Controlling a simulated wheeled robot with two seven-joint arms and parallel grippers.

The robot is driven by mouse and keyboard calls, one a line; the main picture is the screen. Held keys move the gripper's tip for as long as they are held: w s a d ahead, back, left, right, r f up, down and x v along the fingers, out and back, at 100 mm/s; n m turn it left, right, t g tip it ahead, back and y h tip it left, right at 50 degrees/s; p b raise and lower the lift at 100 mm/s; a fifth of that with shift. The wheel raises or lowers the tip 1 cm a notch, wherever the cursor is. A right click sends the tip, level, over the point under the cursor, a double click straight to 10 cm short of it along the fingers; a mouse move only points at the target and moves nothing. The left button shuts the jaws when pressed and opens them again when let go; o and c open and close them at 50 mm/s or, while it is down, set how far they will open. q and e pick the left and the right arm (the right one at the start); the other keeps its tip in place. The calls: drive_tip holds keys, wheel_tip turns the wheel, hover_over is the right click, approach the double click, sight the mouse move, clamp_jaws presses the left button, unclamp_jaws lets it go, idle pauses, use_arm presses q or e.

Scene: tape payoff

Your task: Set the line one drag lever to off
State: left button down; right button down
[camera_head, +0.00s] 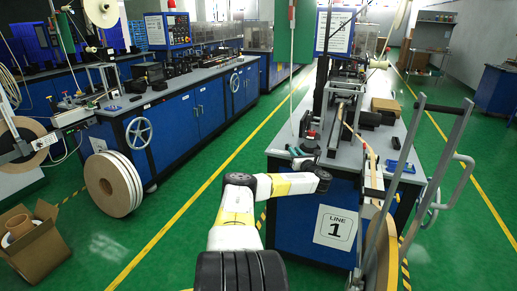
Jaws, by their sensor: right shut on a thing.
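The line one bench (285,215) is a blue cabinet with a grey top and a white "LINE 1" sign, at the right of the head view. My right arm reaches forward to its near left corner. My right gripper (298,153) is small in the picture at that corner, shut on what looks like the drag lever. The lever is mostly hidden by the gripper and too small to make out, so I cannot tell its setting. A small dark fitting with a red part (310,136) stands right beside the gripper. My left gripper is not in view.
A large tape reel (381,258) and a grey tubular frame (451,165) stand at the bench's right. Another blue bench (172,134) with a handwheel is at left, with reels leaning by it and a cardboard box (39,250). Green floor between the benches is clear.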

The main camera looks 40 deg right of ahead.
drive_tip(key=shift+d+r+n+y, duration=0.2)
drive_tip(key=shift+n+y, duration=0.2)
drive_tip(key=shift+y, duration=0.2)
drive_tip(key=c, duration=1.3)
unclamp_jaws()
drive_tip(key=shift+f, duration=0.1)
drive_tip(key=v, duration=0.7)
drive_tip(key=shift+s, duration=0.35)
drive_tip(key=shift+a+f, duration=0.15)
